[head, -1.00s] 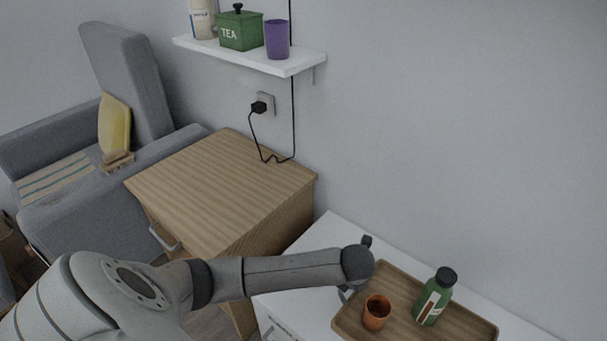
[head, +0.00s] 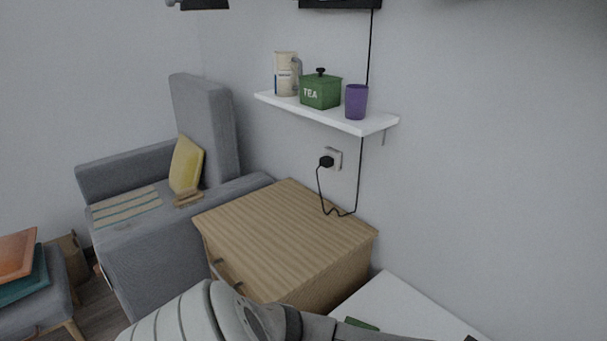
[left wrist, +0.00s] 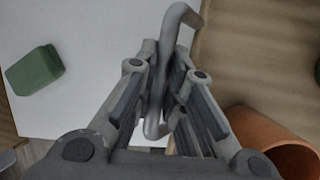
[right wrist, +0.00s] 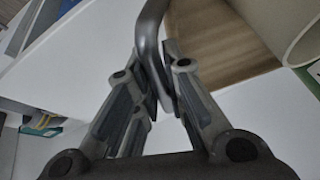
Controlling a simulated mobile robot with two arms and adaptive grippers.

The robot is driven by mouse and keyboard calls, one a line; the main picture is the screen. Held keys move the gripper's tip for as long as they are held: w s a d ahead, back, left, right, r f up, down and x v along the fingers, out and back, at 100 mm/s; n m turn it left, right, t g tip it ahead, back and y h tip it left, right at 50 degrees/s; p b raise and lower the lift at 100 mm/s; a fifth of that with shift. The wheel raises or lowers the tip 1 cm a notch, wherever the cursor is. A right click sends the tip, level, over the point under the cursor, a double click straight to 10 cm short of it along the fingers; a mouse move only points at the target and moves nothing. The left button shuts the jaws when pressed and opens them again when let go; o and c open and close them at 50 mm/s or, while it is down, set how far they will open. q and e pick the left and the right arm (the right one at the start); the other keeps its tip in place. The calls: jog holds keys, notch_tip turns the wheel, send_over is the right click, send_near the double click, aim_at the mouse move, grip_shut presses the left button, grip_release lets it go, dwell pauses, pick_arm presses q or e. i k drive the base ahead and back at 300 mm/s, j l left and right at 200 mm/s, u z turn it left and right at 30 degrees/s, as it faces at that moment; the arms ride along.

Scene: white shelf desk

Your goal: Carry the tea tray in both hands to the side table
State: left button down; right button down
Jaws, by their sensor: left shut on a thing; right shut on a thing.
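My left gripper (left wrist: 165,80) is shut on the grey bar handle (left wrist: 183,15) at one end of the wooden tea tray (left wrist: 235,60). An orange-brown cup (left wrist: 270,140) stands on the tray near that end. My right gripper (right wrist: 158,85) is shut on the tray's other handle (right wrist: 149,30); the tray (right wrist: 215,45) and part of a pale, green-marked bottle (right wrist: 300,30) show beside it. The wooden side table (head: 285,235) has a bare top in the head view. Most of the tray and both grippers lie outside the head view. I cannot tell how high the tray is.
The white desk (head: 400,305) adjoins the side table on the right; a green block (left wrist: 35,70) lies on it. A wall shelf (head: 340,122) holds a green tea tin (head: 320,91), a jug and a purple cup (head: 356,101). A grey armchair (head: 150,230) stands left.

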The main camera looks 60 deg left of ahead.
aim_at(281, 225)
jog(key=k+j+z, duration=0.15)
jog(key=z, duration=0.35)
jog(key=k+z, duration=0.45)
jog(key=k+j+z, duration=0.1)
jog(key=k+z, duration=0.55)
jog(key=k, duration=0.15)
jog(key=k+u, duration=0.2)
jog(key=u, duration=0.2)
jog(key=k+j+u, duration=0.15)
jog(key=u, duration=0.25)
jog(key=k+u, duration=0.1)
jog(key=u, duration=0.35)
jog(key=k+j+u, duration=0.1)
jog(key=u, duration=0.4)
jog(key=i+j, duration=0.05)
